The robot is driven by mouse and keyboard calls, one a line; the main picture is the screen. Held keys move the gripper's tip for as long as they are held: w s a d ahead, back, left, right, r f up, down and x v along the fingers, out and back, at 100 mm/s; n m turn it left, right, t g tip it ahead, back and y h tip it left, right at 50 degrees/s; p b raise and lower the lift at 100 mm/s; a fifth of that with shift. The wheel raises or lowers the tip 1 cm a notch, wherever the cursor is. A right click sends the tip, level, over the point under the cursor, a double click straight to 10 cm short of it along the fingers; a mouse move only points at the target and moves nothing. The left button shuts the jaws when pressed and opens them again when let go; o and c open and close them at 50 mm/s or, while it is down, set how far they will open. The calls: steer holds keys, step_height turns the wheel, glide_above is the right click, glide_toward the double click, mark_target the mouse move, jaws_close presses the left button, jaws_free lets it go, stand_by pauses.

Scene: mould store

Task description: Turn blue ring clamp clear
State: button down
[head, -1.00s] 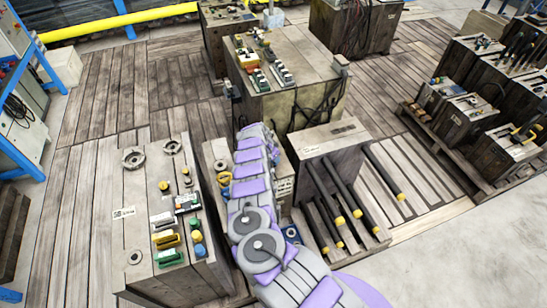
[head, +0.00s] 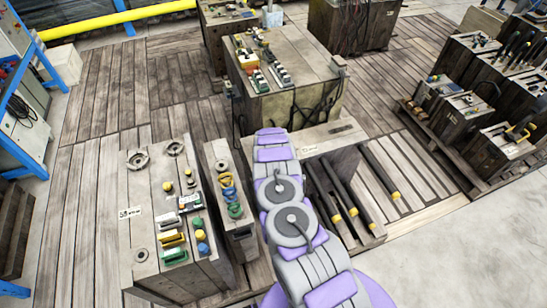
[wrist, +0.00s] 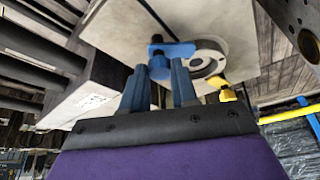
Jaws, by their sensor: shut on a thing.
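In the wrist view the blue ring clamp (wrist: 172,48) sits at the edge of a grey metal ring (wrist: 208,57) on a pale mould face. My gripper (wrist: 169,68) has its two blue fingers closed on the near end of the clamp. A yellow clamp (wrist: 226,92) sits at the near right edge of the same ring. In the head view my purple and grey arm reaches over the middle moulds. My gripper, the blue clamp and the ring cannot be made out there.
In the head view a mould block (head: 143,226) with coloured fittings stands at left, beside a narrow block (head: 238,240) with coloured rings. A tall mould (head: 288,100) stands behind my arm. Black bars with yellow tips (head: 352,187) lean at right. Plank floor is clear at far left.

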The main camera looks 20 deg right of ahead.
steer(key=shift+d+n+b, duration=0.15)
steer(key=shift+n+b, duration=0.15)
steer(key=shift+n, duration=0.4)
steer(key=shift+s+d+n+t+y, duration=0.1)
steer(key=shift+n+t+y, duration=0.3)
steer(key=shift+n+y, duration=0.55)
steer(key=shift+r+n+p, duration=0.15)
steer(key=shift+n+p, duration=0.2)
steer(key=shift+n, duration=0.8)
steer(key=shift+d+n+y+p, duration=0.1)
steer(key=shift+n+y+p, duration=0.65)
steer(key=shift+n+p, duration=0.75)
steer(key=shift+n, duration=0.3)
steer(key=c, duration=0.9)
jaws_free()
